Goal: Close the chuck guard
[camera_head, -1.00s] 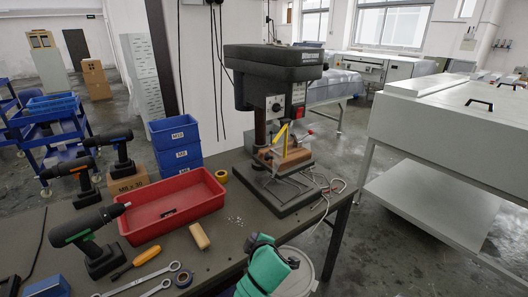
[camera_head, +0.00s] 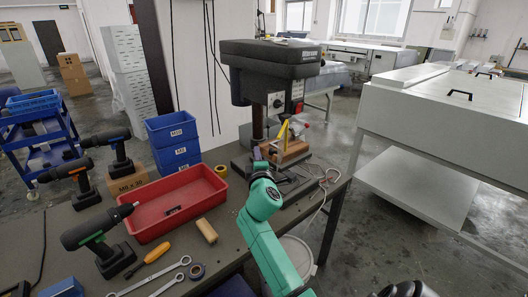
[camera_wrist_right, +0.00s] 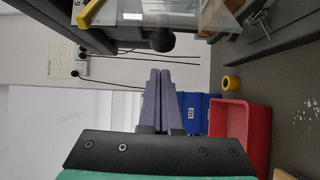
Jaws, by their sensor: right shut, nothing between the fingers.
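The drill press (camera_head: 272,70) stands at the back right of the workbench. A yellow bar (camera_head: 283,130) slants beside its chuck area, above a brown block (camera_head: 290,151). The wrist view shows a clear panel, seemingly the chuck guard (camera_wrist_right: 205,18), with a yellow bar (camera_wrist_right: 91,12) and a black knob (camera_wrist_right: 161,40) near it. From these views I cannot tell how far the guard is swung. My right gripper (camera_head: 257,156) is at the press's left front, below the yellow bar. Its grey fingers (camera_wrist_right: 160,77) are shut and empty, apart from the panel.
A red bin (camera_head: 172,203), blue bins (camera_head: 173,143) and a yellow tape roll (camera_head: 221,170) lie left of the press. Cordless drills (camera_head: 100,238) and wrenches stand or lie at the bench's left. Loose cables (camera_head: 328,180) lie right of the press.

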